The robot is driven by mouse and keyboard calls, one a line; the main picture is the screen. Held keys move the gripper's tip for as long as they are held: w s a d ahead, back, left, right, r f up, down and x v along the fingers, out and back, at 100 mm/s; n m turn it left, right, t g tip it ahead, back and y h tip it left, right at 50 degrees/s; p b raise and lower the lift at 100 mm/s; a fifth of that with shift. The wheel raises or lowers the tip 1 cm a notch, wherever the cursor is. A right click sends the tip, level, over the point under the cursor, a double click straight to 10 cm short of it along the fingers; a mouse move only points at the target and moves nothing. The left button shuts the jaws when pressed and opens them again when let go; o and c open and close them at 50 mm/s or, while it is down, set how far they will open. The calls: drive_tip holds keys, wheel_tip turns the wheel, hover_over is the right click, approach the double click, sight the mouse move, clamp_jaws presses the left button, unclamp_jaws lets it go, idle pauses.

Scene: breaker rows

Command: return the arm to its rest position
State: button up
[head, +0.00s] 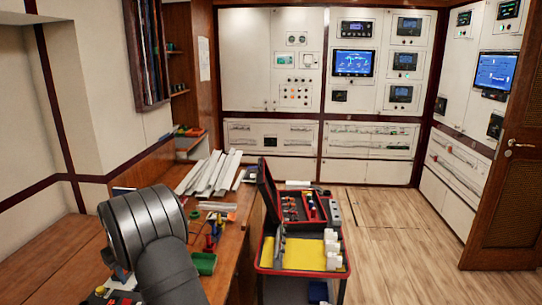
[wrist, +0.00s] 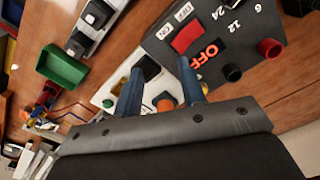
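In the wrist view my gripper (wrist: 160,72) has its two blue fingers apart, with nothing held between them. Beyond the fingers are a black square part (wrist: 147,66) and an orange round part (wrist: 165,101). I cannot tell whether the fingertips touch them. A dark panel (wrist: 209,50) with a red switch and an OFF label lies just beyond the right finger. In the head view my dark arm (head: 150,240) covers the lower left, over the wooden bench (head: 235,240); the gripper itself is not clearly visible there.
A green bin (wrist: 64,68) and a pale strip with black parts (wrist: 97,20) lie at the wrist view's upper left. In the head view, white strips (head: 212,172) lie on the bench. Open floor (head: 400,240) lies farther right.

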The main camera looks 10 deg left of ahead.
drive_tip(key=w+d+m, duration=0.6)
drive_tip(key=w+d, duration=0.4)
drive_tip(key=w, duration=0.4)
drive_tip(key=shift+w+d+f, duration=0.25)
drive_tip(key=shift+d+f, duration=0.1)
drive_tip(key=shift+d, duration=0.05)
drive_tip(key=shift+o, duration=0.2)
